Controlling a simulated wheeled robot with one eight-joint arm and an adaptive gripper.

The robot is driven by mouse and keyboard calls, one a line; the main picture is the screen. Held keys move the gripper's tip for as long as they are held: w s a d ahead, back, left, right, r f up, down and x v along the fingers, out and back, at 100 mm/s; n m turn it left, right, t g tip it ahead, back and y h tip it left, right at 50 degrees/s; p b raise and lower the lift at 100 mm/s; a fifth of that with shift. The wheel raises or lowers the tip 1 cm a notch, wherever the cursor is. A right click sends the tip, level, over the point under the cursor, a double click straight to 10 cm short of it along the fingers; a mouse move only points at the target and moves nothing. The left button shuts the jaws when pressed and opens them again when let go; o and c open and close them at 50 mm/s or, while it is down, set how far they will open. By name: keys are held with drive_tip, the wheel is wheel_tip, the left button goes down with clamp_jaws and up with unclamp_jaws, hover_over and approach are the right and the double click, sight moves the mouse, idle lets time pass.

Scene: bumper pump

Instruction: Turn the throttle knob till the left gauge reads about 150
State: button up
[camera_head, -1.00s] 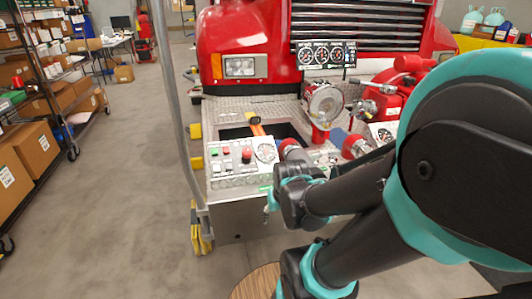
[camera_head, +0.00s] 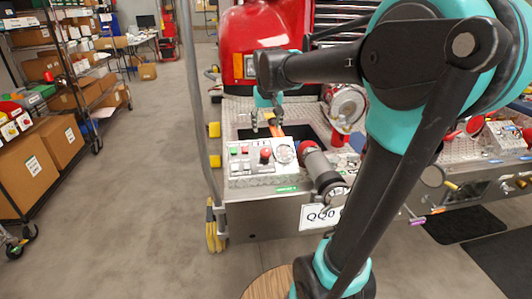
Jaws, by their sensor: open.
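A red knob (camera_head: 265,154) stands up on the sloped control panel (camera_head: 240,168) on the truck's bumper; no label can be read to confirm it as the throttle. A small round white gauge (camera_head: 284,153) sits just right of it, its reading too small to tell. My gripper (camera_head: 266,123) is open and points down, above and behind the panel, apart from the knob. Nothing shows between its fingers. The row of gauges above the bumper, with the left gauge, is hidden behind my arm.
A thick hose end with a metal cap (camera_head: 325,172) lies right of the panel. An orange-handled lever (camera_head: 275,129) is just under my gripper. A grey pole (camera_head: 196,110) stands left of the bumper. Shelves with boxes (camera_head: 52,145) are far left; the floor between is clear.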

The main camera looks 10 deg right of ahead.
sight(266, 151)
drive_tip(key=x, duration=1.7)
drive_tip(key=shift+w+a, duration=0.1)
drive_tip(key=shift+w, duration=0.05)
drive_tip(key=shift+c, duration=0.6)
drive_tip(key=c, duration=1)
drive_tip(key=shift+m, duration=0.9)
drive_tip(key=shift+c, duration=0.2)
drive_tip(key=o, duration=1.2)
drive_tip(key=shift+c, duration=0.2)
